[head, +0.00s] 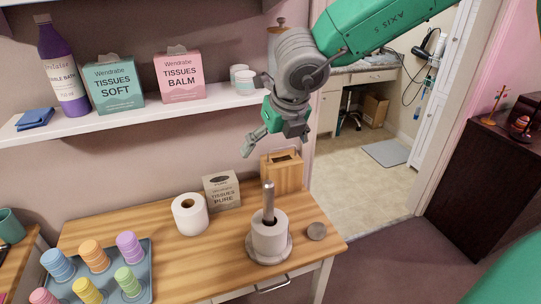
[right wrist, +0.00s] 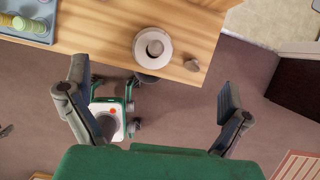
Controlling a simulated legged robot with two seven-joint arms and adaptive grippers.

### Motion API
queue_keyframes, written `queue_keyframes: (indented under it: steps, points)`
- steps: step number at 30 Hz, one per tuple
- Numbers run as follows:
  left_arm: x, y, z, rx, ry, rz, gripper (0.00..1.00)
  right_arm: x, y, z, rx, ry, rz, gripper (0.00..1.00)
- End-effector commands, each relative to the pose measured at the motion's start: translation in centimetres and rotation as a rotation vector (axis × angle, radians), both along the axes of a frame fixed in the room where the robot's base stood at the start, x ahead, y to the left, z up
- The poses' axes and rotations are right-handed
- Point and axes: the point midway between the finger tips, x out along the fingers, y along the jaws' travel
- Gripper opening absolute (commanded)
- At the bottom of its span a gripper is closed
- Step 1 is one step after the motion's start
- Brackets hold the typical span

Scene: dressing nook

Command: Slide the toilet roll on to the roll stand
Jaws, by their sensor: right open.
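The roll stand has a round grey base (head: 284,252) and an upright grey post (head: 269,196). A white toilet roll (head: 270,238) sits low around the post, which rises out of its core; the right wrist view shows this roll (right wrist: 141,48) from above. Another white toilet roll (head: 190,220) stands upright on the table to the left, apart from the stand. My right gripper (head: 274,142) is open and empty, well above the table and the post. Its spread fingers show in the right wrist view (right wrist: 153,80). My left gripper is not in view.
A round grey piece (head: 316,231) lies right of the stand near the wooden table's (head: 150,220) edge. A tissue box (head: 222,190) and wooden box (head: 282,173) stand behind. A tray (head: 140,262) of coloured pieces is at left. A shelf (head: 130,112) with boxes runs above.

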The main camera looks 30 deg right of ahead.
Motion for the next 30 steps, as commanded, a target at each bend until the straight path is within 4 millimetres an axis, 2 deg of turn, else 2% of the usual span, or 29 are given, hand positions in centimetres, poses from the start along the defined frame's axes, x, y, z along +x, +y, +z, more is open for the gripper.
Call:
queue_keyframes:
  steps: [3, 9, 30]
  points:
    - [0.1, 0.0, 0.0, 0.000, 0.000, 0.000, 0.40, -0.6, 0.1, 1.7, 0.001, -0.001, 0.000, 1.00]
    - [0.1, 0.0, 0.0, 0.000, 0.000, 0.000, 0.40, -1.1, 0.1, 2.9, 0.000, 0.002, 0.000, 1.00]
    - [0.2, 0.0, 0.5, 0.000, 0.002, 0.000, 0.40, -1.2, 0.2, 2.9, 0.000, 0.002, 0.000, 1.00]
